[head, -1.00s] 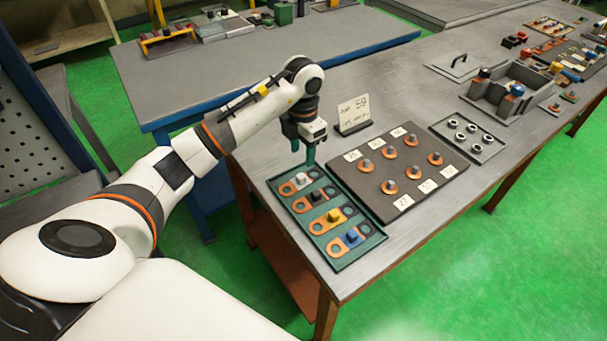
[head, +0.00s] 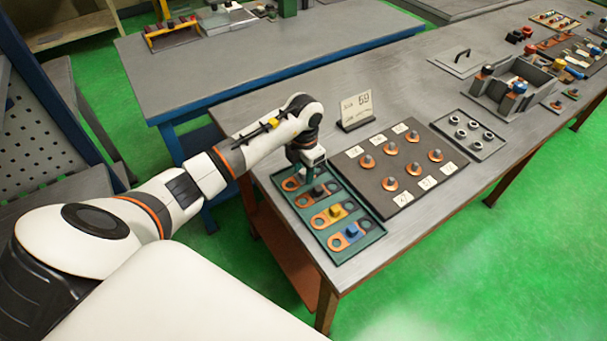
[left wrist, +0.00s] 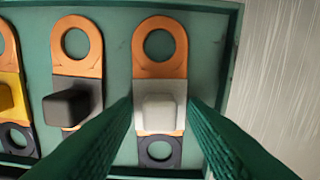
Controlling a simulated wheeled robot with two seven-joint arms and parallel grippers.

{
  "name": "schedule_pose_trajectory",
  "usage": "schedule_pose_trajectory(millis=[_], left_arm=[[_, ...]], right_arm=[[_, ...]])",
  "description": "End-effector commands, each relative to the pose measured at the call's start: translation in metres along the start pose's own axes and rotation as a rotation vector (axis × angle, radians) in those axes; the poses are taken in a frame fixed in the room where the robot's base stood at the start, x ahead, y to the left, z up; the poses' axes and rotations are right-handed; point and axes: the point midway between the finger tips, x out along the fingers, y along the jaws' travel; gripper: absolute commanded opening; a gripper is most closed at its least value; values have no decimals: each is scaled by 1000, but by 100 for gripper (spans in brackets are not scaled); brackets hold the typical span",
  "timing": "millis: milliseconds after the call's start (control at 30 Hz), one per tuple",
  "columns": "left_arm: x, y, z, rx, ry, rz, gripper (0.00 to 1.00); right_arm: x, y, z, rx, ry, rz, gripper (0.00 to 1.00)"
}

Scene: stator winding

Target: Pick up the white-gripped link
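The white-gripped link (left wrist: 158,112) lies in the green tray (left wrist: 214,55), as the rightmost link in the left wrist view. It has an orange ring end, a dark ring end and a white block between them. In the head view its orange end (head: 291,184) shows at the tray's far end, and my gripper hides its white block. My left gripper (head: 310,182) is low over it. In the left wrist view the green fingers of my left gripper (left wrist: 160,104) stand apart, one on each side of the white block. Firm contact is not visible. My right gripper is out of view.
Links with black (head: 318,191), yellow (head: 337,211) and blue (head: 352,230) grips lie beside it in the tray. A dark board (head: 372,185) with several copper-coloured pieces stands close on the right. A card (head: 356,107) stands behind. Bare tabletop borders the tray.

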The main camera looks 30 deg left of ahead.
Motion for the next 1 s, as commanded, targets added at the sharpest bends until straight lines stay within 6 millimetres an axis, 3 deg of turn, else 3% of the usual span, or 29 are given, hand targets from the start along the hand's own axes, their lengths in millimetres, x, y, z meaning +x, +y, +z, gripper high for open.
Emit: schedule_pose_trajectory(millis=[33,167,367,400,467,800,1000], left_arm=[[0,0,0,0,0,0,31],[0,0,0,0,0,0,10],[-1,0,0,0,1,-1,10],[-2,0,0,0,1,-1,0],[-6,-1,-1,0,3,-2,0],[-69,-1,-1,1,5,-4,0],[-95,0,-1,1,2,-1,0]], right_arm=[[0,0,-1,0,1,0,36],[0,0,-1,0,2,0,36],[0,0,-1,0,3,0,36],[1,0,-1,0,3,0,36],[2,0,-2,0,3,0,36],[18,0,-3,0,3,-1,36],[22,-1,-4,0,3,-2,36]])
